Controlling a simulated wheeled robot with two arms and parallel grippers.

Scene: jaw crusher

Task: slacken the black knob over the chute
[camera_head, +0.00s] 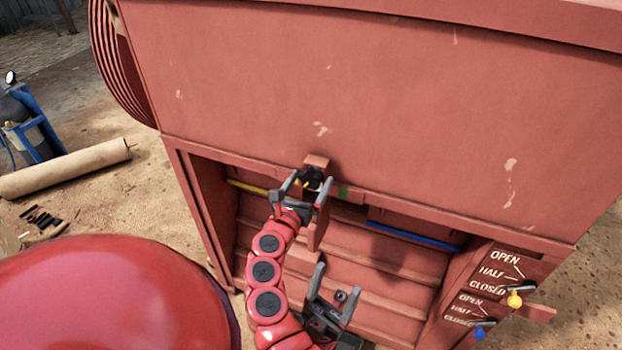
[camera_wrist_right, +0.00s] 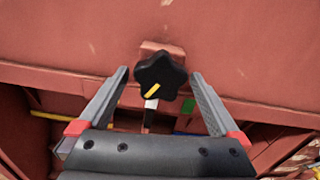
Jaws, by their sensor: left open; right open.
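The black knob (camera_head: 311,177) sits on a small red block at the lower edge of the big red panel, above the chute (camera_head: 390,268). In the right wrist view the knob (camera_wrist_right: 161,73) is star-shaped, with a yellow mark on its face. My right gripper (camera_head: 308,187) is open, with one finger on each side of the knob. In the right wrist view gaps show between the knob and both fingers (camera_wrist_right: 160,76). My left gripper (camera_head: 337,281) is open and empty, lower down in front of the chute.
A yellow bar (camera_head: 248,187) and a blue bar (camera_head: 412,237) lie along the chute's top. A green mark (camera_head: 344,192) is right of the knob. At the right, a yellow lever (camera_head: 515,299) and a blue lever (camera_head: 480,332) stand by OPEN, HALF, CLOSED labels.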

